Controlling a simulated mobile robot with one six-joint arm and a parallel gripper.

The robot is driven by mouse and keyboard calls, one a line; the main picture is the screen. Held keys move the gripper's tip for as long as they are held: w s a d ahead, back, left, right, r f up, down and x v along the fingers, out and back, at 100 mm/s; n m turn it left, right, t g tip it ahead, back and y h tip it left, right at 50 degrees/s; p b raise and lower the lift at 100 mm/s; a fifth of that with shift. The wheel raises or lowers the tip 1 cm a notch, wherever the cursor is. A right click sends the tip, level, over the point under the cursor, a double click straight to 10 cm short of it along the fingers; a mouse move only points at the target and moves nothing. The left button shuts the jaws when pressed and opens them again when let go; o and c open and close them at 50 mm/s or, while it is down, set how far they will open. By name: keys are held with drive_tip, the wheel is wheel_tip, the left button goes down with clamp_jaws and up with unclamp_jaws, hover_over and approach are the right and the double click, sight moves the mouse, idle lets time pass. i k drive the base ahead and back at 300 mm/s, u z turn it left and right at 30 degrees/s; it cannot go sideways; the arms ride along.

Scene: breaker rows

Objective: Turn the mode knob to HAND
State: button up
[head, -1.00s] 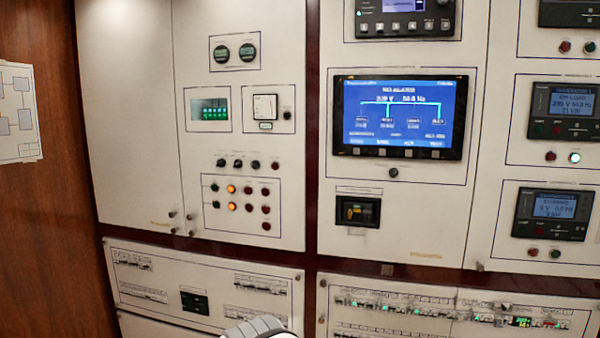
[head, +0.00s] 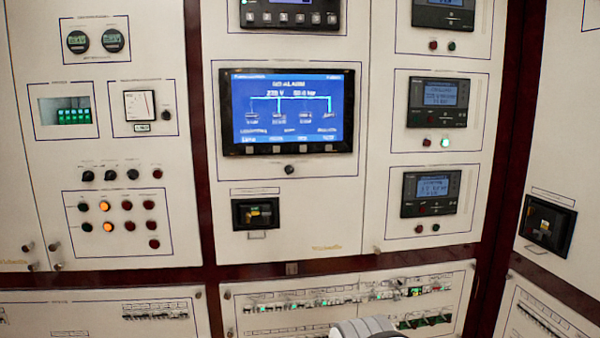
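I cannot tell which control is the mode knob, as the labels are too small to read. A small round black knob (head: 289,170) sits below the large blue screen. A row of dark round knobs (head: 110,175) is on the left panel above the lamps, and another small dark knob (head: 166,116) is beside the analog meter. No HAND marking is legible. A grey-white rounded part at the bottom edge looks like part of my arm. My gripper's fingers are not visible, so nothing shows in contact with any knob.
The large blue screen (head: 288,110) is on the middle panel, with a black breaker (head: 256,214) below it. Three small controllers stack on the right, including one (head: 431,192) at the bottom. Breaker rows (head: 355,298) run below. A second black breaker (head: 547,225) is on the far right panel.

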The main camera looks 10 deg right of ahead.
sight(289, 169)
drive_tip(key=z, duration=0.05)
drive_tip(key=i, duration=1)
drive_tip(key=z, duration=0.05)
